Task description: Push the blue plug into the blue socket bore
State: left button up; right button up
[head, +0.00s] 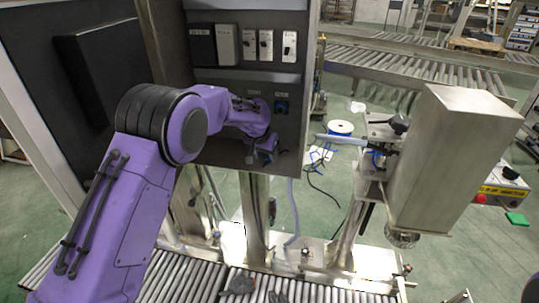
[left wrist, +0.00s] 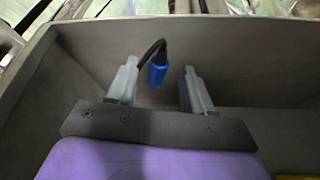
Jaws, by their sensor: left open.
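The blue plug (left wrist: 157,74) hangs on a black cable in the left wrist view, pointing down. It appears between the two fingers of my left gripper (head: 261,157), with a gap on each side. That gripper is open and holds nothing; I cannot tell how far the plug is from it in depth. In the head view the gripper is low at the cabinet front, above its bottom ledge, and the plug cannot be made out there. A blue socket (head: 281,107) sits on the dark panel, above and right of the gripper. My right gripper is not in view.
The grey cabinet (head: 246,17) has several switch modules (head: 250,45) above the socket. Ledge walls (left wrist: 262,98) surround the gripper in the left wrist view. A metal box (head: 450,155) on a stand is at right. A roller conveyor (head: 195,280) runs below.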

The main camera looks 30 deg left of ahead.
pick_arm(q)
jog(key=shift+w+d+f, duration=0.1)
jog(key=shift+w+f, duration=0.15)
jog(key=shift+f, duration=0.05)
jog(key=shift+s, duration=0.1)
jog(key=shift+r, duration=0.1)
jog(key=c, duration=0.5)
grip_shut()
